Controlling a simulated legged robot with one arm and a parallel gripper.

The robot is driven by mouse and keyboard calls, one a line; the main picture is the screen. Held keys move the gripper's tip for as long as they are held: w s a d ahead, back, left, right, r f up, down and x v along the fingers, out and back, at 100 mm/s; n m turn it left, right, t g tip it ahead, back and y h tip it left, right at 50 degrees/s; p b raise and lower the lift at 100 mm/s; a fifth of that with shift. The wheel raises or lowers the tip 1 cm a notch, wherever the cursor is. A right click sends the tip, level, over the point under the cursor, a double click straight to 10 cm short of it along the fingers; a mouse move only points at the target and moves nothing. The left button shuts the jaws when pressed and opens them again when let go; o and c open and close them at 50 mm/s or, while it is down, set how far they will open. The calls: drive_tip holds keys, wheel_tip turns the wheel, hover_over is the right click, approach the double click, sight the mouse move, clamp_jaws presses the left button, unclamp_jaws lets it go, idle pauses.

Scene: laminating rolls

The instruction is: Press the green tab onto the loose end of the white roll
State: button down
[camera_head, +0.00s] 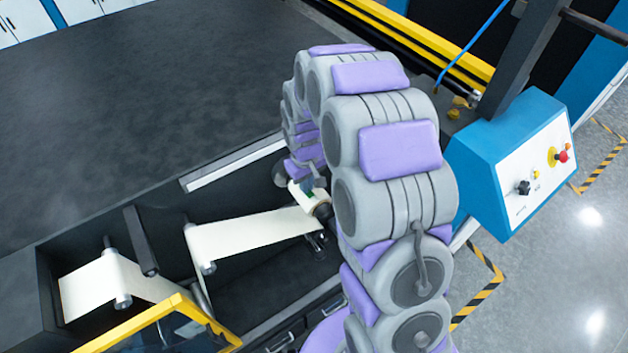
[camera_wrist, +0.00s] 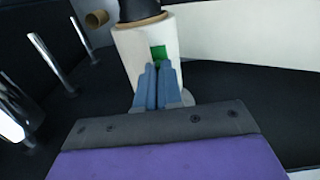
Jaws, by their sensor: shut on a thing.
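The white roll (camera_wrist: 128,58) stands ahead of my gripper in the wrist view, with a brown core and a dark shaft at its top. The green tab (camera_wrist: 159,53) is a small green rectangle against the roll's face, just beyond my fingertips. My gripper (camera_wrist: 159,68) has its blue fingers together, shut on the tab's lower edge. In the head view the roll (camera_head: 297,196) shows beside my arm, with a bit of the green tab (camera_head: 309,193) on it. My fingers are mostly hidden there by my arm. The roll's loose end cannot be made out clearly.
A white web (camera_head: 250,232) runs left from near the roll over a roller. Chrome rods (camera_wrist: 52,65) stand at left in the wrist view. A yellow frame (camera_head: 160,322) is at the front, and a blue control box (camera_head: 515,165) is at right. The dark tabletop is bare.

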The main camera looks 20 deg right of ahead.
drive_tip(key=shift+w+a, duration=0.1)
drive_tip(key=shift+a, duration=0.15)
drive_tip(key=c, duration=1.5)
unclamp_jaws()
drive_tip(key=d, duration=0.2)
drive_tip(key=shift+d, duration=0.3)
drive_tip(key=shift+o, duration=1.4)
drive_tip(key=shift+d, duration=0.1)
drive_tip(key=shift+a, duration=0.5)
drive_tip(key=shift+d+r, duration=0.15)
drive_tip(key=shift+r, duration=0.25)
wheel_tip(320, 180, up, 16)
drive_tip(key=b, duration=0.2)
drive_tip(key=s+f+m+b, duration=0.1)
drive_tip(key=s+f+b, duration=0.5)
drive_tip(key=s, duration=0.5)
drive_tip(key=s+f+m+g+b, duration=0.1)
drive_tip(key=s+f+b, duration=0.5)
drive_tip(key=s, duration=0.5)
drive_tip(key=s+f+m+b, duration=0.1)
drive_tip(key=s+f+b, duration=0.4)
drive_tip(key=s, duration=0.6)
drive_tip(key=shift+s+f+m+g+b, duration=0.3)
drive_tip(key=shift+s+f+g+b, duration=0.1)
drive_tip(key=shift+f, duration=0.4)
